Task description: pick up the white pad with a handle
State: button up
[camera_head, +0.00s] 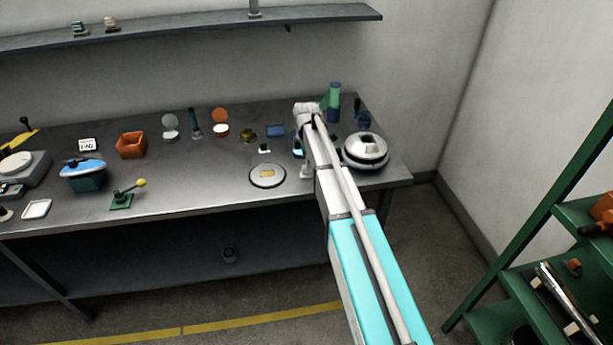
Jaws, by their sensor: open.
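A small white pad with a short dark handle (264,151) lies on the grey workbench (215,180), just behind a round pale disc with a yellow label. My arm reaches in from the lower right, and its end hangs over the bench right of the pad. My gripper (305,172) is small and partly covered by my own arm. It is open, apart from the pad, with nothing seen in it.
The round disc (267,176) lies in front of the pad. A white domed device (365,151) stands right of my arm. A blue block (276,130) and a green-blue cylinder (334,96) stand behind. A green lever base (122,201) stands left; bare bench lies between it and the disc.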

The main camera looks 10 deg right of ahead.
dwell(0.3)
jog(key=shift+d+f+b, duration=0.1)
jog(key=shift+f+b, duration=2.5)
jog(key=shift+b, duration=0.05)
jog(key=c, duration=1.3)
jog(key=shift+o, duration=0.2)
jog(key=shift+r, duration=0.2)
notch_tip(320, 180, up, 3)
jog(key=p, duration=0.3)
jog(key=s+r+p, duration=0.9)
jog(key=s+p, duration=0.1)
jog(key=s, duration=0.4)
jog(key=shift+a+r, duration=0.25)
jog(key=shift+r, duration=0.1)
